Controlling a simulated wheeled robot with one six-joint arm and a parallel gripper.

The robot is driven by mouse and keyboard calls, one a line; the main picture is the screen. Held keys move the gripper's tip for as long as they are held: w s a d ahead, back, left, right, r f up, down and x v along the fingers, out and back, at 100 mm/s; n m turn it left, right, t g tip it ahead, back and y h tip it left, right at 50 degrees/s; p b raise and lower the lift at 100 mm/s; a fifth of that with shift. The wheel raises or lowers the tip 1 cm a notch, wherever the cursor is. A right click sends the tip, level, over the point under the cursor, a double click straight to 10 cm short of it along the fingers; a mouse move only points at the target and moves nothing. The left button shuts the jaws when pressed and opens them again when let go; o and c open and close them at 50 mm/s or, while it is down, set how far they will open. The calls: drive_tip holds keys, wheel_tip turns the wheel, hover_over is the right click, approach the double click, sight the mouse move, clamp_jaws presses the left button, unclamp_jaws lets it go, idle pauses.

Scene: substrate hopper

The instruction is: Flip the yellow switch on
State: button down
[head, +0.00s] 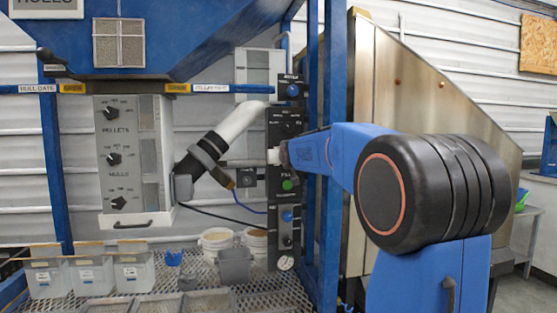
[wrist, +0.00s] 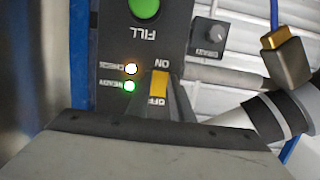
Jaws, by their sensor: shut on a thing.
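The yellow switch (wrist: 159,84) is on a dark control panel, which appears upside down in the wrist view. It lies between the ON label above it in the picture and the OFF label below it; I cannot tell which way it is set. My gripper (wrist: 165,106) reaches up from the bottom of the wrist view and is shut on the yellow switch; its fingertips are dark and partly hard to make out. In the head view, my wrist covers the switch and part of the panel (head: 287,123).
An amber CHECK light (wrist: 131,69) and a green READY light (wrist: 129,86) are lit beside the switch. The green FILL button (wrist: 145,8) is close by. A grey-white pipe (head: 215,140) and blue frame posts (head: 331,80) flank the panel. Clear bins (head: 88,275) stand below left.

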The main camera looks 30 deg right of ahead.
drive_tip(key=shift+d+f+t, duration=0.1)
drive_tip(key=shift+f+t, duration=0.05)
drive_tip(key=shift+t, duration=0.15)
idle(0.4)
drive_tip(key=c, duration=1.6)
unclamp_jaws()
drive_tip(key=shift+o, duration=0.2)
